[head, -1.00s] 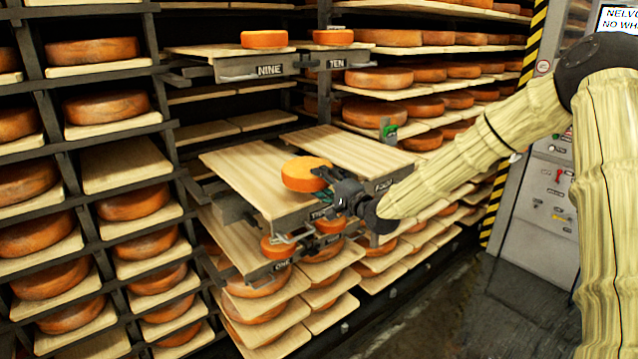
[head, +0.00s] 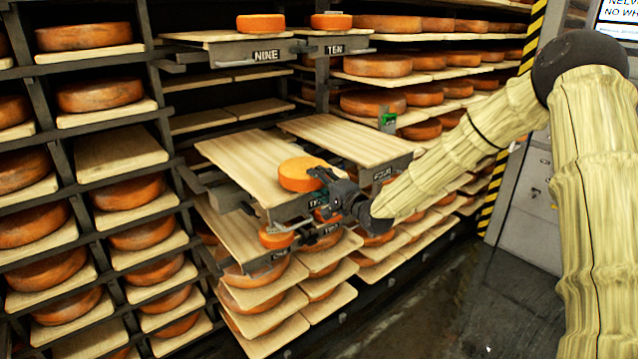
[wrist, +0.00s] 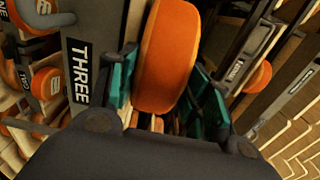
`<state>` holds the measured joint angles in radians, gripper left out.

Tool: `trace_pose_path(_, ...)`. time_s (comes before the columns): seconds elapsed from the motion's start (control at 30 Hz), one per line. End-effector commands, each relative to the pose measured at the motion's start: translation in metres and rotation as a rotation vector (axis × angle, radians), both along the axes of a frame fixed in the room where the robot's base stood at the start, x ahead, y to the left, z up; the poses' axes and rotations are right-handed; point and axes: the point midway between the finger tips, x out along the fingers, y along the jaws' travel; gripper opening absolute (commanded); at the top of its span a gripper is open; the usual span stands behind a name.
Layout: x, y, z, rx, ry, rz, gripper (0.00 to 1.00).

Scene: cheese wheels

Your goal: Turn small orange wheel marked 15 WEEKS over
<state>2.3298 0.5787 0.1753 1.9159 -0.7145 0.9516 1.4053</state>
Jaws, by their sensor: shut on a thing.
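The small orange wheel (head: 302,173) is at the front right of the pale board marked THREE (head: 240,150). Its top face and curved side show in the head view. My gripper (head: 326,178) comes from the right and is shut on the wheel's edge. In the wrist view the wheel (wrist: 168,55) is between the teal fingers of my gripper (wrist: 165,88), with its orange rim toward the camera. No 15 WEEKS mark can be read on it. I cannot tell whether its underside touches the board.
An empty board marked FOUR (head: 345,140) is to the right of board THREE. Below are small wheels on lower pull-outs, one marked ONE (head: 276,238). Boards NINE (head: 230,36) and TEN (head: 335,31) each bear a small wheel above. Racks of large wheels stand around.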

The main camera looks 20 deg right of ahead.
Motion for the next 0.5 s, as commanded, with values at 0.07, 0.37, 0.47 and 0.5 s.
trace_pose_path(0.07,0.0008,0.0006,0.0031,0.001,-0.006,0.0,0.0)
trace_pose_path(0.37,0.0008,0.0008,0.0003,0.001,-0.005,0.001,0.0)
trace_pose_path(0.47,0.0007,0.0006,-0.0006,0.001,-0.005,0.0,0.0)
trace_pose_path(0.5,0.0007,0.0007,-0.001,0.001,-0.005,0.0,0.0)
